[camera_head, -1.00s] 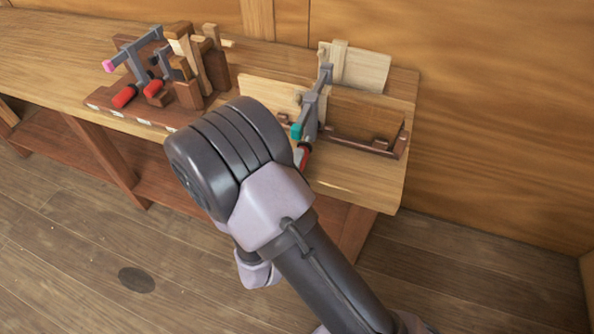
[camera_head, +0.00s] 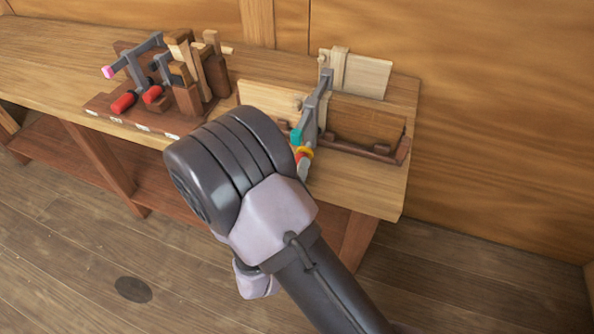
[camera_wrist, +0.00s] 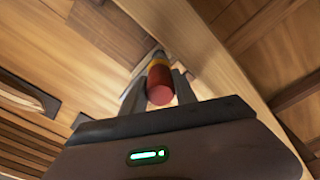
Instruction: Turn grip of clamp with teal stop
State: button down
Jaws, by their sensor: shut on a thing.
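The clamp with the teal stop (camera_head: 296,136) has a grey bar (camera_head: 316,104) and stands across upright boards at the right end of the bench. My arm hides most of my gripper in the head view.
A brown rack (camera_head: 130,114) with other clamps, having red grips and a pink stop (camera_head: 108,72), stands on the left of the wooden bench (camera_head: 40,68). The bench's front right corner is bare. A wooden wall (camera_head: 480,110) rises behind.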

dwell(0.4)
jog(key=c, duration=1)
grip_release()
jog(key=shift+a, duration=0.1)
jog(key=shift+o, duration=0.2)
